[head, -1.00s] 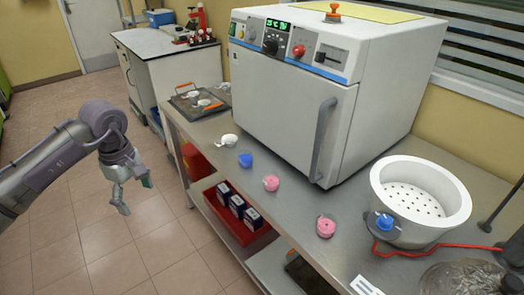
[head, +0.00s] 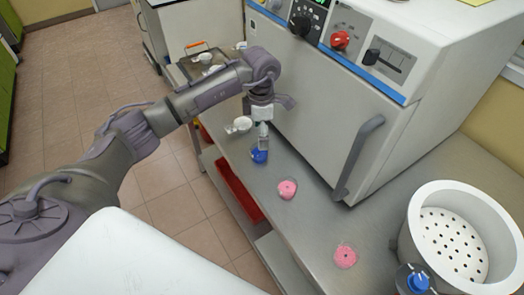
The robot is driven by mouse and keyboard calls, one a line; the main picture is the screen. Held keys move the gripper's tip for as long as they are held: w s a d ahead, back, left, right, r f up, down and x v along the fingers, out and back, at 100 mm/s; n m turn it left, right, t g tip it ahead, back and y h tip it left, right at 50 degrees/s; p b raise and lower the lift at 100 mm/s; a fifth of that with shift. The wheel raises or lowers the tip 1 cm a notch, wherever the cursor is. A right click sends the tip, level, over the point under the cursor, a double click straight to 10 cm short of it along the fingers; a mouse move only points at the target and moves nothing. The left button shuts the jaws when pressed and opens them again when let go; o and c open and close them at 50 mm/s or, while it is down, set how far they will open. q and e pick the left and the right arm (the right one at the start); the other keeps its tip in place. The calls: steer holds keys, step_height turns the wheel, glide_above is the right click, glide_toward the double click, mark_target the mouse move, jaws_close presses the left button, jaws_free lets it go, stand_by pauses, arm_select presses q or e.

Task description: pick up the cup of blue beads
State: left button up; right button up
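The cup of blue beads (head: 258,157) stands on the steel table, in front of the white oven. My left gripper (head: 262,146) points down directly over this cup, with its fingers at or just above the cup's top. The fingers partly cover the cup, and I cannot tell whether they touch it or how far apart they are. My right gripper is not in view.
A cup of white beads (head: 238,125) is just left of my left gripper. Two cups of pink beads, one nearer (head: 345,257) and one farther (head: 287,189), stand to the right. The white oven (head: 335,120) is close behind. A perforated white pot (head: 488,212) stands at right.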

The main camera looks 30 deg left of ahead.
mark_target(261, 152)
arm_select(q)
step_height(261, 152, down, 3)
steer(key=shift+w+f+p, duration=0.1)
steer(key=shift+f+p, duration=0.1)
steer(key=shift+p, duration=0.25)
step_height(261, 152, down, 4)
steer(key=shift+r+p, duration=0.2)
steer(key=shift+p, duration=0.5)
steer(key=shift+a+f, duration=0.1)
steer(key=shift+f, duration=0.35)
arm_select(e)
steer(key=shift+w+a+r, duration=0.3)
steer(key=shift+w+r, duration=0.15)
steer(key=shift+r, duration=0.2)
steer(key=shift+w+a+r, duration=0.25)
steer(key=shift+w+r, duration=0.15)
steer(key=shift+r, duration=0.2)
arm_select(q)
steer(key=c, duration=1.3)
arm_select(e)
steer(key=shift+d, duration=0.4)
